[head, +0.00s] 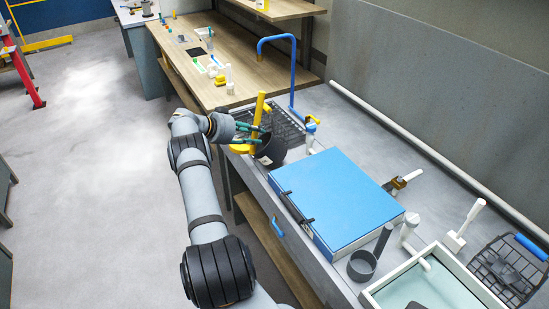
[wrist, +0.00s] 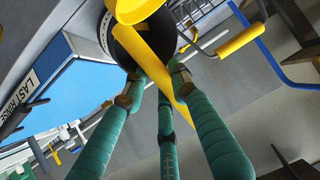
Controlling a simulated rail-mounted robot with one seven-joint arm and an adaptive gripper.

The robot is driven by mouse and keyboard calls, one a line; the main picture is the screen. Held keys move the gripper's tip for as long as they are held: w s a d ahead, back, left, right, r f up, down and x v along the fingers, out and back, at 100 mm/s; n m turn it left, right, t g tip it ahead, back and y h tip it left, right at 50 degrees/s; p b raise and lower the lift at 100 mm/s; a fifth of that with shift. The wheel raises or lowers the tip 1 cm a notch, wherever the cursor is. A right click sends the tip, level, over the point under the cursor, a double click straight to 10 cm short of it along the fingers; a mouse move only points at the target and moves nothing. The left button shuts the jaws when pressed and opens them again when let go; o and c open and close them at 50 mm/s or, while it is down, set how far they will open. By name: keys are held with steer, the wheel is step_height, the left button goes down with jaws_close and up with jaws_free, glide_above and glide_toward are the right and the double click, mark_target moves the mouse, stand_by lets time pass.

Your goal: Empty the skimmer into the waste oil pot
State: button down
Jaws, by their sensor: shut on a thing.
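The yellow skimmer (head: 259,105) has its flat handle standing steeply up in the head view. Yellow also shows at the left of the dark pot (head: 240,149); it looks like the skimmer's bowl. In the wrist view the skimmer's handle (wrist: 158,58) runs between my teal fingers, and its yellow bowl is cut off at the top edge. My gripper (head: 256,135) is shut on the handle. A dark round pot (head: 271,151), likely the waste oil pot, is right by my fingers; it also shows behind the handle in the wrist view (wrist: 130,42). The inside of the bowl is hidden.
A blue-lidded box (head: 335,196) stands right of the pot; a "LAST RINSE" label shows in the wrist view. A black rack (head: 284,128) and a blue bent pipe (head: 294,70) stand behind. A grey cup (head: 362,265) and water basin (head: 430,280) are at front right.

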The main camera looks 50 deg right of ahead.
mark_target(256, 121)
steer(key=shift+s+d+r, duration=0.1)
steer(key=shift+d+r, duration=0.05)
steer(key=shift+d, duration=0.1)
steer(key=shift+a+r, duration=0.1)
steer(key=shift+r, duration=0.1)
step_height(256, 121, up, 5)
steer(key=p, duration=0.4)
steer(key=shift+r+p, duration=0.1)
steer(key=shift+p, duration=0.3)
steer(key=shift+w, duration=0.2)
